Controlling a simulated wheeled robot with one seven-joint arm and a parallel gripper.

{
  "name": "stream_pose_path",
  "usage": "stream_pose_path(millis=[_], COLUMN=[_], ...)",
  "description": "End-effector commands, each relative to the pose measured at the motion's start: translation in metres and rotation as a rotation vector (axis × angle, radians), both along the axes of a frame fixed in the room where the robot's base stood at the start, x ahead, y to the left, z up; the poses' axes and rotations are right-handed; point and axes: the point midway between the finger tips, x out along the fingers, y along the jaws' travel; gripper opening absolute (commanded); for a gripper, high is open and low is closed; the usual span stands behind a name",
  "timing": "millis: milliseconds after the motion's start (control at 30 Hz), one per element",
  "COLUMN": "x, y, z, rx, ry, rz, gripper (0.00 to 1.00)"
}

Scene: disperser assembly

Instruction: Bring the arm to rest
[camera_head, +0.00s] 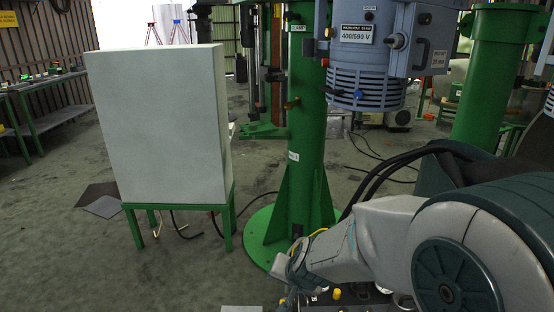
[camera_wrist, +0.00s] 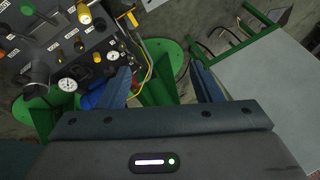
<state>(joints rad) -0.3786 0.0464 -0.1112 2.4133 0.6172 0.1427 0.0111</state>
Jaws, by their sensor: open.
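My gripper (camera_wrist: 160,85) shows in the wrist view with its two blue-grey fingers spread wide apart and nothing between them. Beyond the fingers are a green column base (camera_wrist: 166,55) and the floor. In the head view my arm reaches in from the right edge toward the lower middle. The fingers cannot be made out there. A dark control panel (camera_wrist: 75,45) with gauges, knobs and yellow parts lies left of the fingers in the wrist view.
A white cabinet (camera_head: 155,125) on a green stand is left of the green column (camera_head: 307,130). A blue-grey motor unit (camera_head: 365,60) hangs above my arm. A second green column (camera_head: 492,80) stands at right. A green workbench (camera_head: 48,112) is far left. Floor before the cabinet is open.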

Motion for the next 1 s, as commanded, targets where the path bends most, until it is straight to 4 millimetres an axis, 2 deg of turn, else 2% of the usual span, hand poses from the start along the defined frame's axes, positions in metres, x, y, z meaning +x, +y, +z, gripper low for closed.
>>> stream_pose_path(millis=[33, 100, 300, 400, 500, 633, 1000], x=[-0.011, -0.029, -0.088, -0.117, -0.139, -0.157, -0.161], y=[-0.009, -0.021, -0.067, -0.09, -0.108, -0.122, -0.126], z=[0.038, 0.067, 0.138, 0.164, 0.18, 0.189, 0.189], rx=[-0.002, -0.023, -0.144, -0.219, -0.282, -0.332, -0.345], ry=[0.005, 0.027, 0.106, 0.152, 0.193, 0.228, 0.24], rz=[0.037, 0.094, 0.216, 0.245, 0.256, 0.26, 0.261], gripper=[0.59, 0.59, 0.59, 0.59, 0.59, 0.59, 0.59])
